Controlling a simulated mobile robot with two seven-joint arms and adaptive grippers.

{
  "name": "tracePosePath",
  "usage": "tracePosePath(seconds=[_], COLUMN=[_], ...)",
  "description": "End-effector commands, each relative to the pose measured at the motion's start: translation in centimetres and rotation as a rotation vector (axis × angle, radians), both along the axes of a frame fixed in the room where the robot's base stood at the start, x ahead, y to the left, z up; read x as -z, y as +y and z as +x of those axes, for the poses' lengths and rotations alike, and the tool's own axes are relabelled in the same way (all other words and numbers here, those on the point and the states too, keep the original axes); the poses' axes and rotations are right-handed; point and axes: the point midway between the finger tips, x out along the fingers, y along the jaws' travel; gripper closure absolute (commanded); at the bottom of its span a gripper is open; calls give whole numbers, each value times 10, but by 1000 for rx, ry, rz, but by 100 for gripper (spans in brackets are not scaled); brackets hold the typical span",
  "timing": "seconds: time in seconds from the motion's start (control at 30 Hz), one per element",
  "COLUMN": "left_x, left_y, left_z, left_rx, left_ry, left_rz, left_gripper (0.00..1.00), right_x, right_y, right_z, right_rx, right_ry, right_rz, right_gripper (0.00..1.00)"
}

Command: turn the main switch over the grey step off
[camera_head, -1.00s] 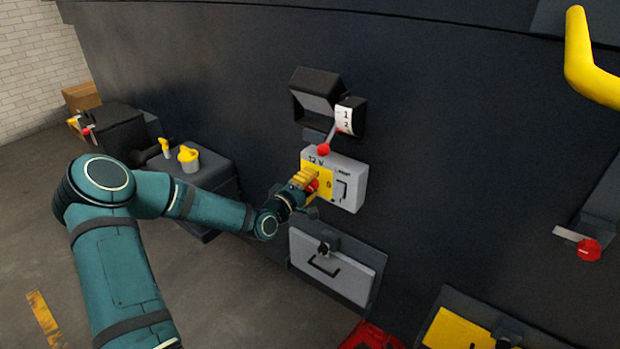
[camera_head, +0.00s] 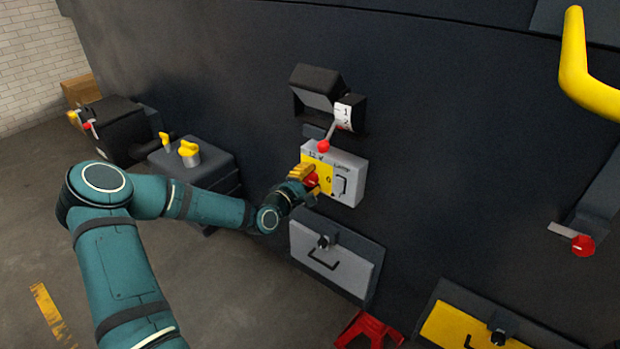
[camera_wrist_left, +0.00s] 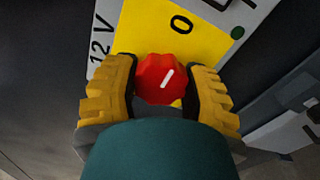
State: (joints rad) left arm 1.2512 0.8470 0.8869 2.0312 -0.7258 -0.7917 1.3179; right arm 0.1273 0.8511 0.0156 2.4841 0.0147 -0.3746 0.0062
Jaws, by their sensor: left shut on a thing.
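The main switch is a red round knob (camera_head: 312,180) on the yellow plate of a grey box (camera_head: 349,172) marked 12 V. In the left wrist view the knob (camera_wrist_left: 158,82) sits between two yellow fingers, and its white mark tilts up and right, roughly towards the 0 on the yellow plate (camera_wrist_left: 205,45). My left gripper (camera_head: 309,184) is shut on the knob, one finger on each side. A grey folded step panel (camera_head: 328,263) with a dark handle is below the box. My right gripper is not in view.
Just above the box, a red-ended lever (camera_head: 324,146) sticks out by a 1–2 scale. A rocker switch (camera_head: 341,187) is beside the yellow plate. A red step (camera_head: 370,328) and a yellow panel (camera_head: 462,325) are lower right. A yellow rail (camera_head: 575,60) is upper right.

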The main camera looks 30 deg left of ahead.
Motion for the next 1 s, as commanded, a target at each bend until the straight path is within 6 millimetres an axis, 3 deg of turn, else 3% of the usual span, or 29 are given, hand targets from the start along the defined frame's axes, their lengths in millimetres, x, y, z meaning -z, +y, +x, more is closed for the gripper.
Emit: tracePosePath(seconds=[0.1, 0.13, 0.2, 0.63, 1.0], left_x=[0, 0, 0, 0, 0], left_y=[0, 0, 0, 2, 7], left_z=[0, 0, 0, -7, -76], left_rx=[0, 0, 0, -2, -2], left_ry=[0, 0, 0, 1, 3], left_rz=[-1, -1, -1, 1, 2], left_gripper=[90, 48, 23, 22, 22], right_x=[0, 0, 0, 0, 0], right_y=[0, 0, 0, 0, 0], right_z=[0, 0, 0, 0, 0], right_rx=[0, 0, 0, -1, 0], right_ry=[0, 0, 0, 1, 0], right_rz=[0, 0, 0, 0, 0], right_gripper=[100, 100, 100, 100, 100])
